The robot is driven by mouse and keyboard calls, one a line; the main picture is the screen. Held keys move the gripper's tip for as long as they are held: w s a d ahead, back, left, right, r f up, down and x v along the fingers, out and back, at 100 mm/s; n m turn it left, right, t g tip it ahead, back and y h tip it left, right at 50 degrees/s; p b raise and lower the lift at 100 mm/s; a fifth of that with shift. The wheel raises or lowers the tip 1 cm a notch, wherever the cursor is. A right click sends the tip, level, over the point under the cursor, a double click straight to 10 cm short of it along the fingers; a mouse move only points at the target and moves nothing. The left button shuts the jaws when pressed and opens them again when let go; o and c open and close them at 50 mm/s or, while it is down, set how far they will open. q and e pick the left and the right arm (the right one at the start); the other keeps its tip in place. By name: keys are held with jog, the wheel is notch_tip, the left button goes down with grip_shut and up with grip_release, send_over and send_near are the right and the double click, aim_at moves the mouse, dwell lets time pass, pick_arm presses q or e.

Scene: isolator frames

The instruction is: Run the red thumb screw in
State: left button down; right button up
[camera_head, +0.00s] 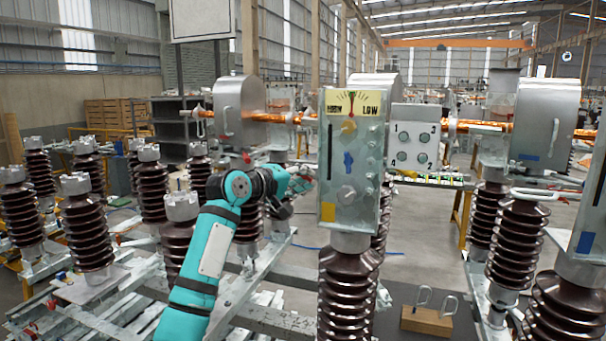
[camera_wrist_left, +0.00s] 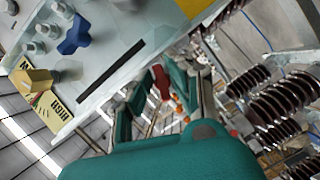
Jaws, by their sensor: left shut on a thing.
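A red thumb screw (camera_wrist_left: 160,82) shows in the left wrist view between the teal fingers of my left gripper (camera_wrist_left: 158,92), which is shut on it. In the head view my left gripper (camera_head: 303,181) is at the left side of the grey control box (camera_head: 327,200), and the screw cannot be made out there. The box carries a yellow HIGH/LOW dial, a blue knob (camera_head: 348,162) and several other knobs. It also shows at the upper left of the left wrist view (camera_wrist_left: 110,75). The screw's tip and its hole are hidden. My right gripper is not in view.
The box stands on a brown ribbed insulator (camera_head: 346,295), with more insulators (camera_head: 90,225) to the left and right. A wooden block (camera_head: 427,321) with two metal hooks lies at the lower right. Metal rails (camera_head: 285,265) run below my left arm.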

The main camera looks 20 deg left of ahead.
pick_arm(q)
jog(key=m+y, duration=0.1)
jog(key=m, duration=0.1)
jog(key=m+g+y, duration=0.1)
jog(key=m+y, duration=0.1)
jog(key=m, duration=0.1)
jog(key=m+y+p, duration=0.1)
jog(key=m+y, duration=0.1)
jog(key=m, duration=0.1)
jog(key=shift+f+g, duration=0.3)
jog(key=shift+m, duration=0.3)
jog(key=shift+f, duration=0.1)
dwell(0.3)
jog(key=c, duration=1.6)
grip_release()
jog(key=shift+r, duration=0.2)
jog(key=v, duration=1.2)
